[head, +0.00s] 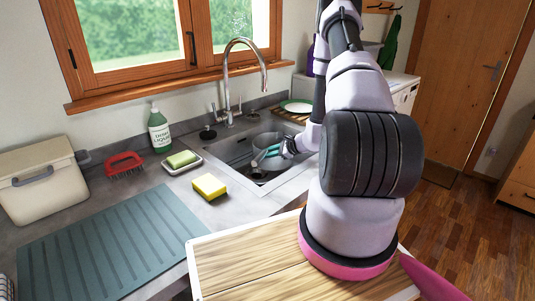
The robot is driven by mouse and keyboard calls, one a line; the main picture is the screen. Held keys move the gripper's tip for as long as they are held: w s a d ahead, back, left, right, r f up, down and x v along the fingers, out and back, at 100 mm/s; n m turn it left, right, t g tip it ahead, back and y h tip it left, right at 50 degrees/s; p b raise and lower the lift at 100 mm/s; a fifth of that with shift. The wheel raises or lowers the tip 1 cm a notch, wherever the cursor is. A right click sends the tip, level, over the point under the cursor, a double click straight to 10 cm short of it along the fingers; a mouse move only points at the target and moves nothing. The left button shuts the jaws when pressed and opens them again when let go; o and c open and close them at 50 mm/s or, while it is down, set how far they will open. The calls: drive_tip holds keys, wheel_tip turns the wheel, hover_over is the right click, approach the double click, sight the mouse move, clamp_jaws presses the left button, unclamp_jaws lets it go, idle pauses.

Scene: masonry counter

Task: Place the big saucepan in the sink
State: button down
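The sink (238,148) is a steel basin set into the grey counter below the window, with a tall curved tap behind it. A grey saucepan (266,141) shows inside the sink opening, partly hidden by my gripper. A teal part, which looks like its handle, shows at its front. My gripper (282,151) is over the right side of the basin, right at the teal part. The fingers are too small and dark to tell whether they are shut on it. I cannot tell whether the saucepan rests on the basin floor.
Left of the sink are a sponge (210,186), soap on a dish (182,161), a red brush (125,165), a green soap bottle (159,132), a bread box (42,178) and a teal mat (110,245). A plate (297,106) lies behind right. My arm hides the counter's right part.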

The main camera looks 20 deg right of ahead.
drive_tip(key=shift+f, duration=0.5)
drive_tip(key=c, duration=0.8)
unclamp_jaws()
drive_tip(key=shift+c, duration=0.2)
